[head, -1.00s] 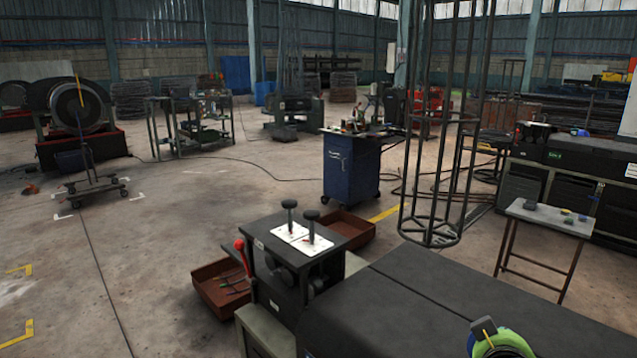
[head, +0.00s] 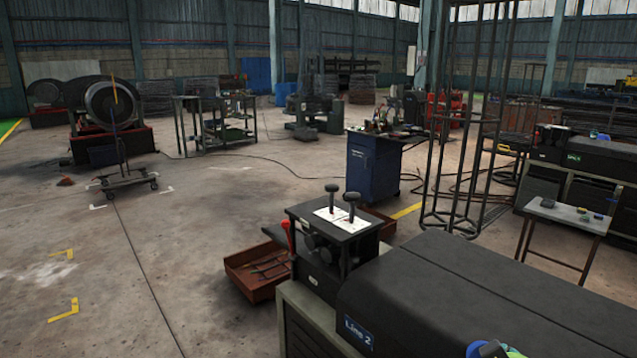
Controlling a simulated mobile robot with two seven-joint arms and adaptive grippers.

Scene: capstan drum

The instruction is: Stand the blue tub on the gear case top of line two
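The gear case (head: 490,285) with a blue "Line 2" label (head: 358,332) fills the lower right. It has a broad, dark, nearly flat top, and the part in view is bare except at the bottom edge. There, small green, blue and grey shapes (head: 492,349) are cut off by the frame. I cannot tell what they are or whether they are part of me. I cannot make out a blue tub for certain. Small dark and bluish items (head: 583,211) lie on a little table (head: 562,218) at the right, too small to identify. Neither gripper is in view.
A black stand (head: 340,232) with two knobbed posts adjoins the gear case, with a rusty tray (head: 257,273) beside it. A tall wire cage (head: 470,120) stands behind. A blue cabinet (head: 374,168) is farther back. The floor at left is mostly open.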

